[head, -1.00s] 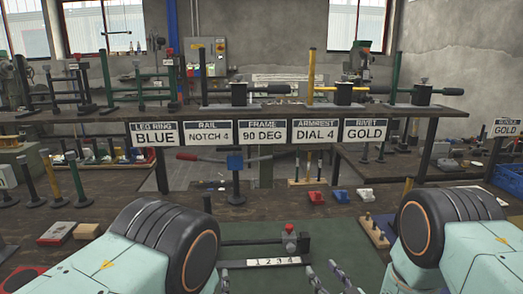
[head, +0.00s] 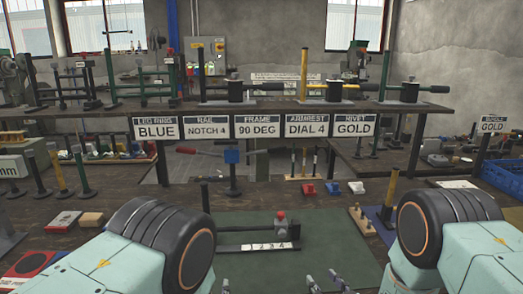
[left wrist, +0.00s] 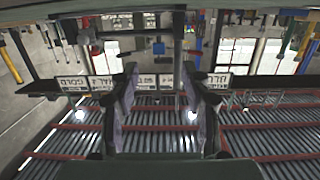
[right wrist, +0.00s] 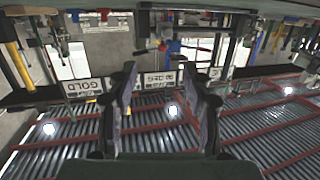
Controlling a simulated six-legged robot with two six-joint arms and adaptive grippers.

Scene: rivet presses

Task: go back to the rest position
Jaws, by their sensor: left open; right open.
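My right gripper (head: 328,282) shows at the bottom edge of the head view, with its two fingertips apart over the green mat (head: 338,239). In the right wrist view its fingers (right wrist: 158,82) are spread, with nothing between them. Of my left gripper only a fingertip (head: 226,286) shows at the bottom of the head view. In the left wrist view its fingers (left wrist: 160,82) stand apart and empty. Both wrist views look upside down, with signs and tools behind the fingers. Neither gripper is seen touching anything.
A slide with a 1-2-3-4 strip (head: 268,247) and a red-topped block lies on the mat. A wooden peg block (head: 362,220) and blue crate (head: 503,174) are at right. A raised shelf (head: 215,110) with label signs (head: 258,126) spans the back.

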